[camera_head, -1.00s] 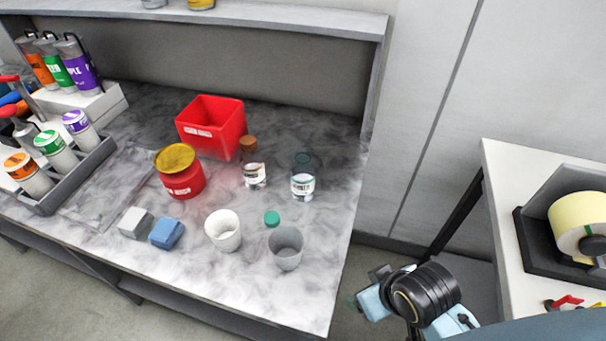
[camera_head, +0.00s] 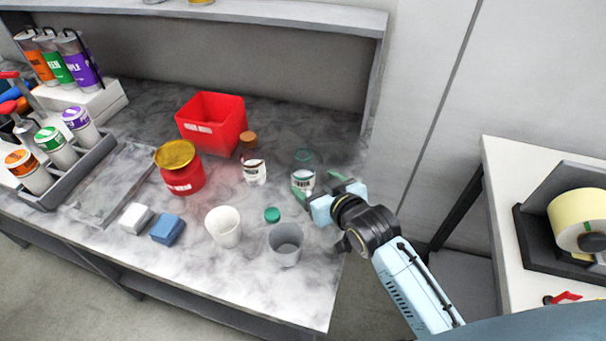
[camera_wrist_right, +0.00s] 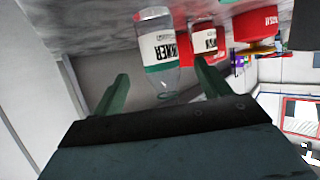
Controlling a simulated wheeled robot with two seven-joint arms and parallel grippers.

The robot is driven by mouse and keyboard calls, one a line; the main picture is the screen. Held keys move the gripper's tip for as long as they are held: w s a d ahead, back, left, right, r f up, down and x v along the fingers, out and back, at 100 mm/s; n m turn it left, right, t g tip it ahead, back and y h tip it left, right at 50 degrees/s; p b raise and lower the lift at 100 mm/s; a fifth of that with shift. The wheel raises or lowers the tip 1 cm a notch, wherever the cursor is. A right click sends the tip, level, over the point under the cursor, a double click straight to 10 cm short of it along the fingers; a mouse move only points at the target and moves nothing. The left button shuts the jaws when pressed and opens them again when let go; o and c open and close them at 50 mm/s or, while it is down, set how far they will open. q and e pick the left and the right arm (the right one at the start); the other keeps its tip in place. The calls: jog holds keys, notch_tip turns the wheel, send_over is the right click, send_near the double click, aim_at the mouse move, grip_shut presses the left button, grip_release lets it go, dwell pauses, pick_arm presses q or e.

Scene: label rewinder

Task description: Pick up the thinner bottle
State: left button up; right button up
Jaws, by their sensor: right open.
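The thinner bottle (camera_head: 303,181) is a clear upright bottle with a white label and a greenish top, at the right side of the marble-patterned table. My right gripper (camera_head: 322,189) is open beside it, on its right and near side. In the right wrist view the thinner bottle (camera_wrist_right: 158,45) appears upside down, with part of a word ending in "NER" on its label. There it lies in line with the gap between the open green fingers (camera_wrist_right: 160,80). I cannot tell if they touch it. My left gripper is not in view.
A brown-capped bottle (camera_head: 254,171) stands left of the thinner bottle. A red bin (camera_head: 212,124) and a yellow-lidded red jar (camera_head: 184,178) are farther left. A grey cup (camera_head: 285,245), white cup (camera_head: 223,227) and green cap (camera_head: 272,214) sit nearer the front.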

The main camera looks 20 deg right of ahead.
aim_at(300, 170)
jog(key=x, duration=0.9)
jog(key=shift+w+b, duration=0.15)
jog(key=shift+b, duration=0.15)
jog(key=c, duration=1.1)
